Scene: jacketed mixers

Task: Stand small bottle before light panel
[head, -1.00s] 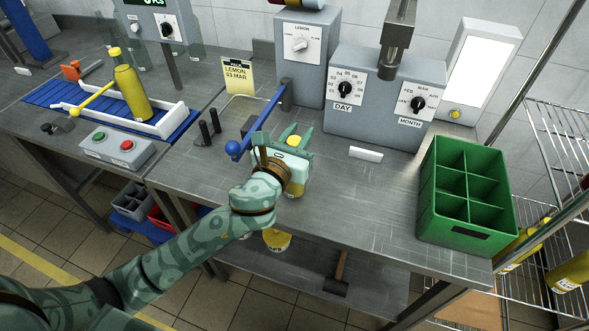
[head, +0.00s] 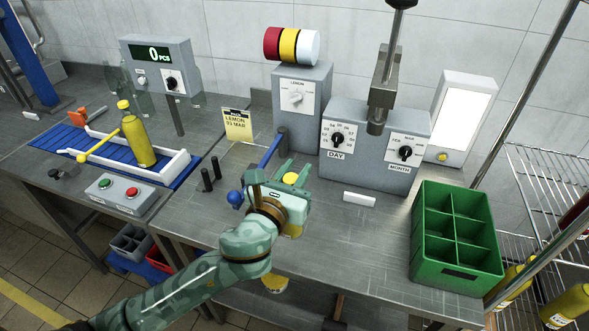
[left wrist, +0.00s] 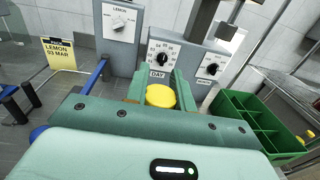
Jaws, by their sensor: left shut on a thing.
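My left gripper (head: 285,180) is shut on a small bottle with a yellow cap (head: 291,178), over the steel bench in front of the dial machines. Some yellow shows below the gripper, but the gripper hides most of the bottle. In the left wrist view the yellow cap (left wrist: 160,96) sits between the fingers (left wrist: 158,90). I cannot tell whether the bottle's base touches the bench. The light panel (head: 465,115), a lit white screen in a grey housing, stands at the back right, well apart from the bottle. My right gripper is not in view.
A green divided crate (head: 457,268) stands at the right bench edge. The day and month stamper (head: 368,165) and a blue-ball lever (head: 235,197) are near the gripper. A white block (head: 359,199) lies before the stamper.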

